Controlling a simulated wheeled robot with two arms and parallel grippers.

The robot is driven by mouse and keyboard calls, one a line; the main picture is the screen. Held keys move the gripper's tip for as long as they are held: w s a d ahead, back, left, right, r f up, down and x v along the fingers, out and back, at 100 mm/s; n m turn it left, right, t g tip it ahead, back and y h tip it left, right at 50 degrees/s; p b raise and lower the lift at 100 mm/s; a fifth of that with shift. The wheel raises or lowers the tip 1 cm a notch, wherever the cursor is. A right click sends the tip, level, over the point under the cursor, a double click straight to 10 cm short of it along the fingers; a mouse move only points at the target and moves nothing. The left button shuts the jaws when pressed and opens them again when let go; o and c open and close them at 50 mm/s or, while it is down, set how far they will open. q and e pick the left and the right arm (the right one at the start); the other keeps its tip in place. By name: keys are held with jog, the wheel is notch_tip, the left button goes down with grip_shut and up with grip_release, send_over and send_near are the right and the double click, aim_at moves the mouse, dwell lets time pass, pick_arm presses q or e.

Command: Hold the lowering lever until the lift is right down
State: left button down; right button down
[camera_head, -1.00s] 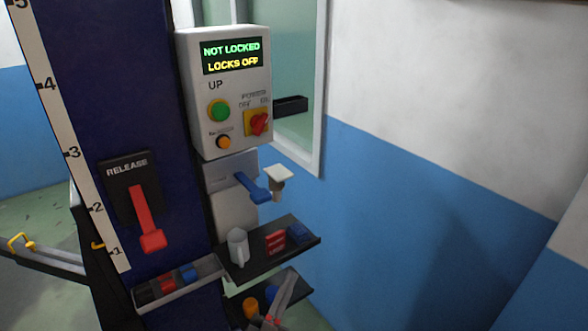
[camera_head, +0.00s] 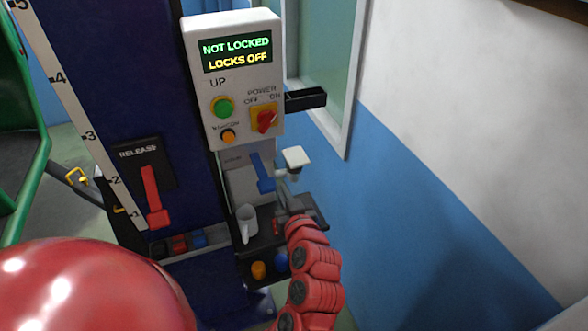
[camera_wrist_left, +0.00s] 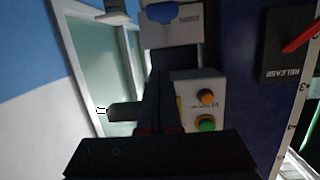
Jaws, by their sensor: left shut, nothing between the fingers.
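The blue lever (camera_head: 262,175) sticks out of a grey plate (camera_head: 240,178) below the control box; it also shows in the left wrist view (camera_wrist_left: 163,15). The control box (camera_head: 233,80) display (camera_head: 237,53) reads "NOT LOCKED" and "LOCKS OFF". My right gripper is not in view.
A red release lever (camera_head: 154,197) hangs on the dark blue column (camera_head: 110,70), beside a height scale (camera_head: 90,135). A white pad (camera_head: 296,157) stands right of the blue lever. A shelf with a mug (camera_head: 246,224) is below. Green framework (camera_head: 40,130) is at far left.

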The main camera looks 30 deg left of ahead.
pick_arm(q)
jog(key=shift+s+a+r+n+g, duration=0.15)
jog(key=shift+s+a+n+g, duration=0.05)
jog(key=shift+s+n+g, duration=0.3)
jog(key=w+a+f, duration=0.6)
jog(key=a, duration=0.1)
jog(key=shift+w+a+f+b, duration=0.15)
jog(key=shift+w+f+b, duration=0.1)
jog(key=shift+b, duration=0.1)
